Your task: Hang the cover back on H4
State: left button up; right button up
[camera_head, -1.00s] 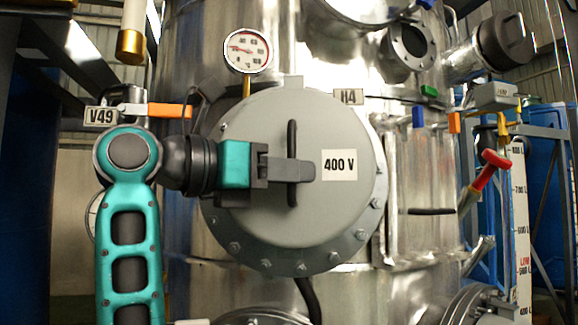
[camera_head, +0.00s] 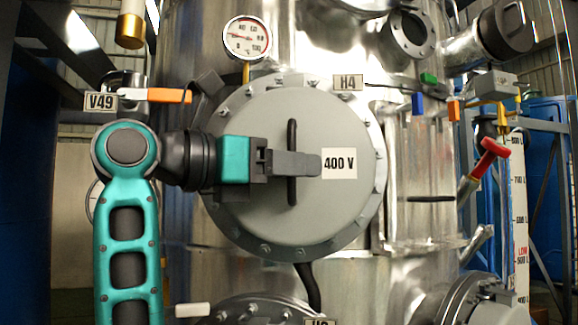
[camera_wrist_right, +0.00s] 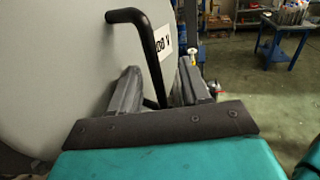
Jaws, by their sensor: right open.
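The round grey cover (camera_head: 265,215), marked 400 V, faces me upright at the flange labelled H4 (camera_head: 348,82). The flange's bolted rim (camera_head: 375,210) shows around the cover. I cannot tell if a gap lies behind it. A dark upright bar handle (camera_head: 292,135) stands on the cover. My right gripper (camera_head: 294,165) is at the handle. In the right wrist view, its open fingers (camera_wrist_right: 158,88) stand on either side of the handle (camera_wrist_right: 150,48), with space showing between them. The cover (camera_wrist_right: 50,60) fills the left of that view. My left gripper is not in view.
A temperature gauge (camera_head: 246,38) sits above the cover. An orange-handled valve labelled V49 (camera_head: 168,95) is at its left. A red-handled valve (camera_head: 490,158) and a level scale (camera_head: 518,200) are at the right. Another bolted flange (camera_head: 255,308) lies below.

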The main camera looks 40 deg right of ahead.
jog(key=shift+a, duration=0.1)
jog(key=v, duration=1.2)
jog(key=shift+a, duration=0.35)
jog(key=shift+w+r, duration=0.1)
